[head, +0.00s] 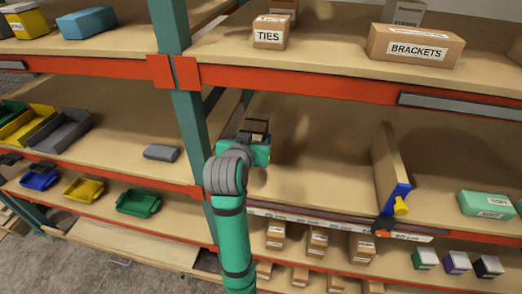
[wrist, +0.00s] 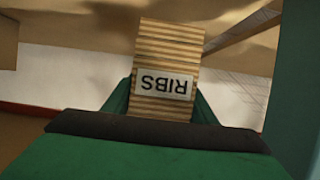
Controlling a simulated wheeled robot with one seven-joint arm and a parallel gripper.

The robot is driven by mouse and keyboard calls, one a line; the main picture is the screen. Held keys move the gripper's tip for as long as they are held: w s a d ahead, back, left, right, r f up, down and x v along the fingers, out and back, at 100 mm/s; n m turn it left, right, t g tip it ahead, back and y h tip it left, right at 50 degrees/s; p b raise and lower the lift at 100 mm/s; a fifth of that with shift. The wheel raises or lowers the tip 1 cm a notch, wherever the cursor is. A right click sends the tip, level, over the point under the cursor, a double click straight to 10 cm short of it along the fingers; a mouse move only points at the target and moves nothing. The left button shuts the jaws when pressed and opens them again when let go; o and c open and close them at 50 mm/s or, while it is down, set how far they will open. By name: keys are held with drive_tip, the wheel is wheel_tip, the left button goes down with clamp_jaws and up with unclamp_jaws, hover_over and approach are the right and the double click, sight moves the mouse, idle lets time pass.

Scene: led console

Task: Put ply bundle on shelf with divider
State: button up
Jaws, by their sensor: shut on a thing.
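My gripper (head: 258,141) reaches over the middle shelf (head: 325,170), close to the left upright. In the wrist view my gripper (wrist: 160,110) is shut on the ply bundle (wrist: 170,50), a striped, layered wooden block with a white label reading RIBS, upside down there. In the head view the bundle is mostly hidden by my gripper. I cannot tell whether the bundle touches the shelf. A tan upright divider (head: 390,165) with a blue front piece and a yellow knob (head: 401,207) stands on the same shelf, well to the right of my gripper.
The shelf between my gripper and the divider is clear. A green box (head: 486,203) lies right of the divider. A teal upright (head: 188,110) stands left of my gripper. The upper shelf holds a TIES box (head: 270,32) and BRACKETS box (head: 416,45). Small cartons (head: 317,241) sit below.

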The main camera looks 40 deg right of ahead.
drive_tip(key=shift+f, duration=2.25)
drive_tip(key=shift+f, duration=0.1)
drive_tip(key=o, duration=1.5)
drive_tip(key=shift+f, duration=0.1)
drive_tip(key=v, duration=1.2)
drive_tip(key=shift+s, duration=0.1)
